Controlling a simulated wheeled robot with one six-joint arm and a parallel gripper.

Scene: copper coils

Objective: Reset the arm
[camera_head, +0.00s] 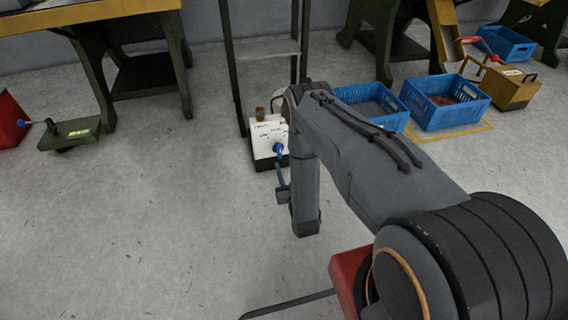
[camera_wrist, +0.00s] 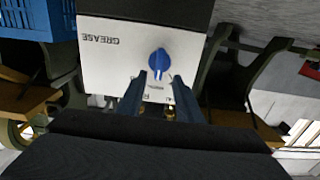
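My arm reaches forward and bends down in the head view. In the wrist view, my gripper (camera_wrist: 159,84) has its two dark blue fingers spread apart, with nothing held between them. Its fingertips point at a blue knob (camera_wrist: 158,61) on a white box (camera_wrist: 100,65) marked GREASE, seen upside down. The knob appears just beyond the tips; I cannot tell the exact distance. In the head view the white box (camera_head: 264,131) stands on the floor, its blue knob (camera_head: 278,148) near my arm's end. The arm partly hides the box's right side.
Blue crates (camera_head: 443,103) stand on the floor at right, one partly behind my arm. A yellow-brown box (camera_head: 510,88) is farther right. A dark metal rack (camera_head: 265,49) rises behind the white box. A green pedal unit (camera_head: 69,133) sits left. The floor at left front is clear.

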